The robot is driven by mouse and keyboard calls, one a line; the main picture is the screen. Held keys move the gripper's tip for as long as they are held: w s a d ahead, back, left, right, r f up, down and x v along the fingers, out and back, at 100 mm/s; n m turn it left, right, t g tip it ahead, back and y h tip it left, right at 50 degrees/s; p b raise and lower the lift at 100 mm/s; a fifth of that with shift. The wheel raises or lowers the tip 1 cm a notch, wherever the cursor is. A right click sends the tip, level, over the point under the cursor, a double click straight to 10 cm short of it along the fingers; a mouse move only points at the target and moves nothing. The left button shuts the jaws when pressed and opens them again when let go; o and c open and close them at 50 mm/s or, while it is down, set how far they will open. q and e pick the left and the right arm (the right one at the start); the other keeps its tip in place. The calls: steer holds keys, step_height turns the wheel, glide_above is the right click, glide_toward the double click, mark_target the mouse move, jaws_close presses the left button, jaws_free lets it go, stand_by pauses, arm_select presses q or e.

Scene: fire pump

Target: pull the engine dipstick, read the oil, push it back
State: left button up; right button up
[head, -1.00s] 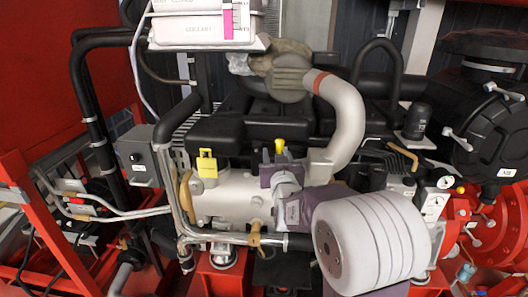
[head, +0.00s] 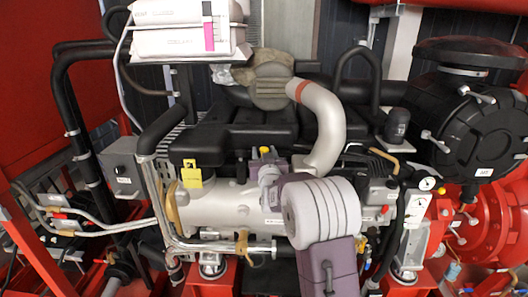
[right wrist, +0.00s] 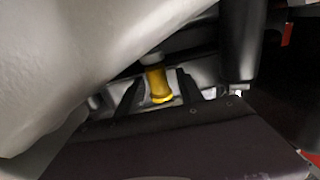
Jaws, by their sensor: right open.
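The dipstick's yellow handle (head: 265,150) stands at the engine's middle, beside the silver-grey engine side. My right gripper (head: 268,165) is right at it, its purple-grey body covering the lower part of the handle in the head view. In the right wrist view the yellow handle (right wrist: 158,84) shows as a short upright cylinder between my two dark open fingers (right wrist: 159,90). Whether it lies fully between the pads, I cannot tell. The stick below the handle and its tube are hidden. My left gripper is not in view.
A yellow lifting tag (head: 192,174) is left of the handle. A pale exhaust pipe (head: 325,125) curves close on the right. Black engine covers (head: 265,125) lie behind.

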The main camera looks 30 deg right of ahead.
jaws_close()
stand_by(1.4)
